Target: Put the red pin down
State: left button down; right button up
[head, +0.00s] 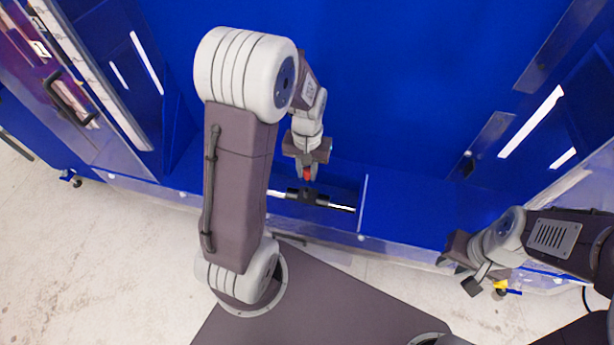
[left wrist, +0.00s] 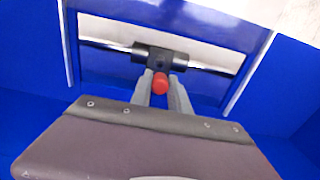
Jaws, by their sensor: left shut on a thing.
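The red pin (head: 307,174) is small and shows between the fingers of my left gripper (head: 308,172). In the left wrist view the red pin (left wrist: 160,82) has a rounded red end, and the left gripper (left wrist: 160,90) is shut on it. The pin is in front of a black fitting (left wrist: 160,58) on a silver rod (left wrist: 205,66). I cannot tell whether the pin touches the fitting; its lower part is hidden. My right gripper (head: 462,272) is at the lower right, its fingers apart and nothing seen between them.
The rod (head: 342,208) and its black fitting (head: 308,197) lie in a blue recess near the front edge of the blue fixture (head: 420,205). A thin upright plate (head: 362,203) stands right of the rod. Blue side panels rise left and right. Pale floor (head: 120,260) lies in front.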

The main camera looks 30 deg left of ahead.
aim_at(307, 179)
pick_arm(q)
notch_tip(307, 179, down, 2)
jog(key=shift+f, duration=0.1)
jog(key=shift+w+f, duration=0.1)
jog(key=shift+f, duration=0.25)
jog(key=shift+f, duration=0.1)
jog(key=shift+f+b, duration=0.45)
jog(key=shift+f, duration=0.05)
jog(key=c, duration=1.3)
grip_release()
jog(key=shift+o, duration=0.2)
